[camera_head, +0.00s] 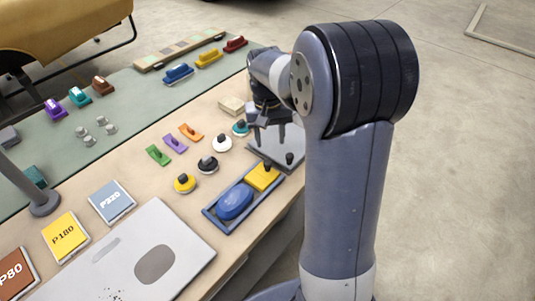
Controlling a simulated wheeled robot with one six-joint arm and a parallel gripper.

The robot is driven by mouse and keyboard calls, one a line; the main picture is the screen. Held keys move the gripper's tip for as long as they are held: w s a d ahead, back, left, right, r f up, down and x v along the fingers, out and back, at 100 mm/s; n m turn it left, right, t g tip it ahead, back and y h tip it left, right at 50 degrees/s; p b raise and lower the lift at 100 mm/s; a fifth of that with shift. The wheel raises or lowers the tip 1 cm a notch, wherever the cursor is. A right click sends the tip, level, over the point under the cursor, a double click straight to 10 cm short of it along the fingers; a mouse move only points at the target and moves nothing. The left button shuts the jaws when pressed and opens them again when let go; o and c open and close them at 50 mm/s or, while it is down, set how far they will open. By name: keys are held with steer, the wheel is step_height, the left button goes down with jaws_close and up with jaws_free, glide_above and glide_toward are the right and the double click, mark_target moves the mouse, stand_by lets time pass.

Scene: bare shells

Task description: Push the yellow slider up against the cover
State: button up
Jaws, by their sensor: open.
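A yellow block with a dark knob (263,175), likely the yellow slider, sits in the right end of a shallow blue tray (211,216) near the table's front edge. A blue oval piece (235,202), perhaps the cover, lies in the same tray to its left. I cannot tell whether the two touch. My gripper (268,136) is open, with its fingers pointing down above and behind the yellow block, near a grey plate with a dark knob (290,158). It looks empty. My arm hides the area right of the plate.
Round knobbed pieces in yellow (184,184), black (207,164), white (222,143) and teal (240,128) stand behind the tray. Small green, purple and orange pieces lie farther back. A grey panel (180,235) and sandpaper squares (112,201) fill the left front.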

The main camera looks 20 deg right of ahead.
mark_target(267, 162)
steer(key=shift+m, duration=0.3)
steer(key=f, duration=1)
steer(key=shift+w+a+p, duration=0.2)
steer(key=shift+w+p, duration=0.2)
jaws_close()
